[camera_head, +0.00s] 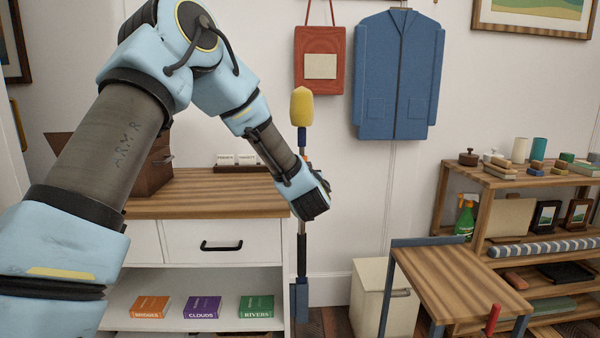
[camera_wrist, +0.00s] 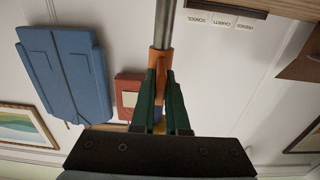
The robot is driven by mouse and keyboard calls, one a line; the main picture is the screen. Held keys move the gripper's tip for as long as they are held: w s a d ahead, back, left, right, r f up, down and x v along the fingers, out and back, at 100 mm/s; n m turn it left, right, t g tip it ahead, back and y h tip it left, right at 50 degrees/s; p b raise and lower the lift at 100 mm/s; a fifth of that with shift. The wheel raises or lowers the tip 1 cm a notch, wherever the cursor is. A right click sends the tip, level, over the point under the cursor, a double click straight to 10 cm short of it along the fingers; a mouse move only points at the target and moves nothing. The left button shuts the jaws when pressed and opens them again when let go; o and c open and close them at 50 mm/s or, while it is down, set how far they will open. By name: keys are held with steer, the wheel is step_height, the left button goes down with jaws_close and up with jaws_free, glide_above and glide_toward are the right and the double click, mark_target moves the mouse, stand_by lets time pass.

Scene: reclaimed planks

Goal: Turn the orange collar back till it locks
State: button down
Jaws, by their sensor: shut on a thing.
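A pole with a yellow head (camera_head: 301,106) stands upright in front of the wall. In the wrist view its orange collar (camera_wrist: 160,58) sits at the end of a bare grey tube (camera_wrist: 165,22). My gripper (camera_wrist: 162,85) is shut on the collar, with one dark green finger on each side. In the head view a small bit of orange collar (camera_head: 307,158) shows above my wrist, which hides part of the pole. The fingers are hidden there. The lower pole (camera_head: 302,262) runs down to a blue-grey holder (camera_head: 300,300). I cannot tell whether the collar is locked.
A white cabinet (camera_head: 222,240) with a wooden top stands at left, with several books below. A red bag (camera_head: 319,45) and a blue jacket (camera_head: 397,75) hang behind. A small table (camera_head: 465,285) and a loaded shelf (camera_head: 540,180) stand at right.

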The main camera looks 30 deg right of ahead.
stand_by(0.3)
steer(key=c, duration=0.9)
jaws_free()
steer(key=b+v, duration=0.1)
steer(key=v, duration=0.9)
steer(key=shift+s, duration=0.4)
steer(key=shift+a, duration=0.1)
